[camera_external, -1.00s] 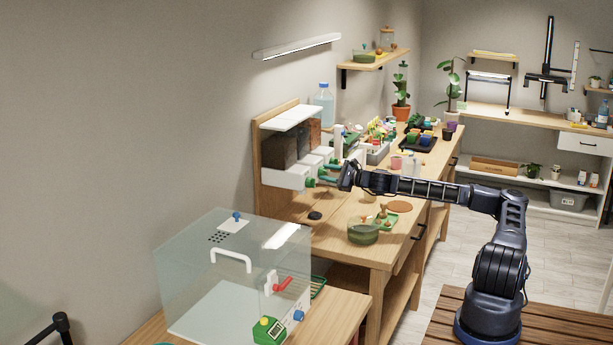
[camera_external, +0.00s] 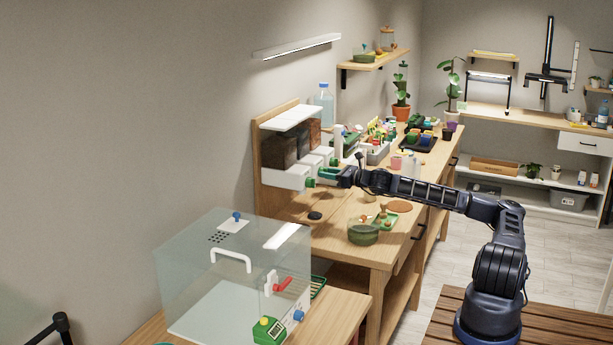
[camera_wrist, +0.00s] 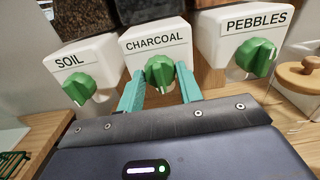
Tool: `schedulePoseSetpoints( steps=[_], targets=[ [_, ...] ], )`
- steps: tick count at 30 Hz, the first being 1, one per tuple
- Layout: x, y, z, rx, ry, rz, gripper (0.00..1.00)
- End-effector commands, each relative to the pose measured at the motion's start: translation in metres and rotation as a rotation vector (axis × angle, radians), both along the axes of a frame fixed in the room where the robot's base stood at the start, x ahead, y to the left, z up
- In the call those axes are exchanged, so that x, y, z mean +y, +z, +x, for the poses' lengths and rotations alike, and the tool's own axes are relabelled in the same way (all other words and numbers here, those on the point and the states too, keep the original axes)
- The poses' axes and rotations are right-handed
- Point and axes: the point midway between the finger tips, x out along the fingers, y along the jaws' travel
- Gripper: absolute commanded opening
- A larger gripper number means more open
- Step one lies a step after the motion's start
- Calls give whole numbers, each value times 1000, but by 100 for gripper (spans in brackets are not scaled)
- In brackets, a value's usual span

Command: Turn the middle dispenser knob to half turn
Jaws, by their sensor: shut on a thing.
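Three white dispensers stand in a row in the wrist view: soil (camera_wrist: 92,62), charcoal (camera_wrist: 152,41) and pebbles (camera_wrist: 243,25). Each has a green knob on its front. The middle knob (camera_wrist: 160,73), under the charcoal label, sits between the teal fingers of my gripper (camera_wrist: 158,84), one on each side. My gripper is shut on it. How far this knob is turned I cannot tell. The soil knob (camera_wrist: 79,89) and the pebbles knob (camera_wrist: 256,57) are clear of the fingers. In the external view my gripper (camera_external: 330,173) reaches the dispenser fronts and hides the middle knob.
The dispensers hang on a wooden stand (camera_external: 258,155) above the bench. A wooden-lidded jar (camera_wrist: 302,75) is right of the pebbles dispenser. A green bowl (camera_external: 362,234) stands on the bench below my arm. A clear case (camera_external: 200,275) is nearer the camera.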

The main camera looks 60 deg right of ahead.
Motion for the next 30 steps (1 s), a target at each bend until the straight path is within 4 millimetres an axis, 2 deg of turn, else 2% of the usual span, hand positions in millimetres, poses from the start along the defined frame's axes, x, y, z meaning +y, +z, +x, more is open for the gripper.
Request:
schedulePoseSetpoints(
  steps=[16, 17, 20, 30],
  targets=[
    [0, -3, 0, 4, 0, 27, 13],
    [0, -3, 0, 4, 1, 27, 39],
    [0, -2, 0, 3, 1, 27, 57],
    [0, -1, -2, 1, 0, 25, 57]
  ],
)
